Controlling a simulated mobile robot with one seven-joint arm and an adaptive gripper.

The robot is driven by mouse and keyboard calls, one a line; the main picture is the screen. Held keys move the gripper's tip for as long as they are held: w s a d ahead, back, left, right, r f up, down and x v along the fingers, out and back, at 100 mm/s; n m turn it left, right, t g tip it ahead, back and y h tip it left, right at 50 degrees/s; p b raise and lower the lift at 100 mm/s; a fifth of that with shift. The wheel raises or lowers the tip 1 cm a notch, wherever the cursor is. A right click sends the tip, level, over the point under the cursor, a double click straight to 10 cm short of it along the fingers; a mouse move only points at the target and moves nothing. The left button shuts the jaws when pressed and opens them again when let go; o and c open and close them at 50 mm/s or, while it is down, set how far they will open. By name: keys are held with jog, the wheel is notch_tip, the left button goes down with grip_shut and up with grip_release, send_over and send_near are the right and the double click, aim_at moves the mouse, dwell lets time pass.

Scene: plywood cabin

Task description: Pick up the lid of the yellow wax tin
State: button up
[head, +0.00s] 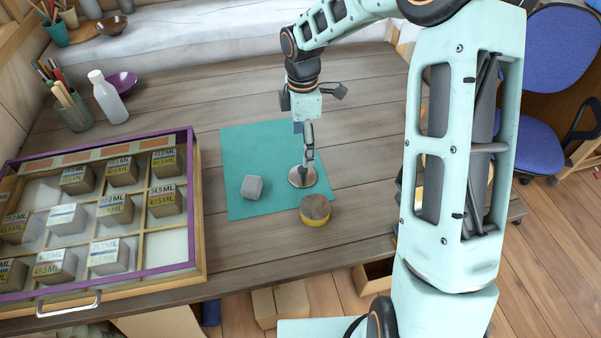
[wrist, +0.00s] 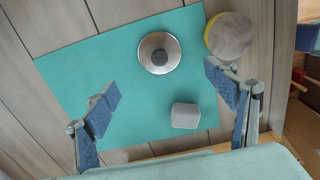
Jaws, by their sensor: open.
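A round silver lid with a dark knob (head: 296,181) lies on the teal mat (head: 245,150); it also shows in the wrist view (wrist: 150,63). The yellow wax tin (head: 316,220), yellow-sided with a brownish top, stands by the mat's front right corner, apart from the lid. It also shows at the upper right of the wrist view (wrist: 230,38). My gripper (head: 307,155) is open and empty above the mat. In the wrist view its fingers (wrist: 161,98) are spread wide, with the lid ahead of the gap. In the head view a finger partly covers the lid.
A grey block (head: 252,187) lies on the mat left of the lid. A purple-framed compartment case (head: 203,225) with several labelled boxes fills the table's left. A white bottle (head: 107,98), a tool cup (head: 75,113) and a purple bowl (head: 124,83) stand behind it.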

aim_at(301, 168)
jog(key=shift+a+f, duration=0.2)
jog(key=shift+f, duration=0.15)
notch_tip(301, 168, down, 10)
jog(key=shift+f, duration=0.15)
jog(key=c, duration=1.1)
